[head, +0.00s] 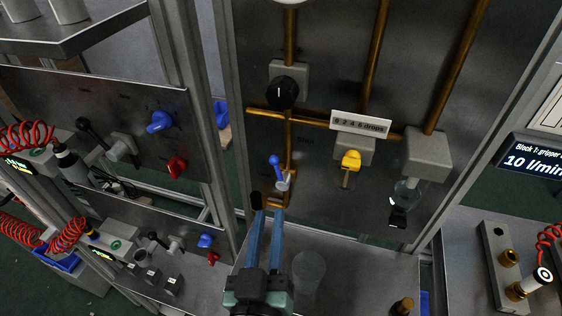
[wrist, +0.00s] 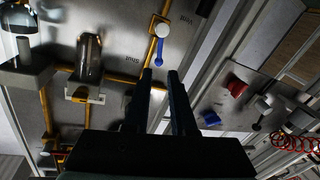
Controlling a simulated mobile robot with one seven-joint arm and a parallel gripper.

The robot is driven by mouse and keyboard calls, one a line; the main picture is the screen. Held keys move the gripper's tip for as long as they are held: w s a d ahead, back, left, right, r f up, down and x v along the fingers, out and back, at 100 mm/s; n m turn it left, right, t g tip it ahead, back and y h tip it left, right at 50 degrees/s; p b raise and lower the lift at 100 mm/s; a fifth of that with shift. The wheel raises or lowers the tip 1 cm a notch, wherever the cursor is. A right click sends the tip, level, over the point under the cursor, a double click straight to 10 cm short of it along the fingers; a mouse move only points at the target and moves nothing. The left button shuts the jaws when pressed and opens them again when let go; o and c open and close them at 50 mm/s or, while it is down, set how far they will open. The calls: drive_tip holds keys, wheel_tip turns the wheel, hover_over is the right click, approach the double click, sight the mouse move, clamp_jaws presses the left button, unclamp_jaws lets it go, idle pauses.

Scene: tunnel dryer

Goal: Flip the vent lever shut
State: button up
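A small lever with a blue handle (head: 275,162) sits on a grey fitting at the lower left of the middle dark panel. In the head view its handle points up. In the wrist view the blue handle (wrist: 160,51) hangs from a pale round hub, its free end just ahead of the gap between my fingertips. My gripper (head: 267,212) is below the lever in the head view. It also shows in the wrist view (wrist: 159,75), with its two fingers apart and nothing between them. I cannot tell whether a finger touches the lever.
Copper pipes (head: 375,62) run over the panel. A black knob (head: 283,91) is above the lever and a yellow knob (head: 350,160) is to its right. A clear cup (head: 309,268) stands on the bench beside my gripper. A metal post (head: 185,80) stands left.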

sight(276, 170)
drive_tip(key=w+p, duration=0.1)
drive_tip(key=w, duration=0.3)
drive_tip(key=w+d+p, duration=0.1)
drive_tip(key=w, duration=0.3)
drive_tip(key=w+p, duration=0.1)
drive_tip(key=w, duration=0.3)
drive_tip(key=shift+w+d, duration=0.15)
drive_tip(key=shift+d, duration=0.05)
clamp_jaws()
idle(1.0)
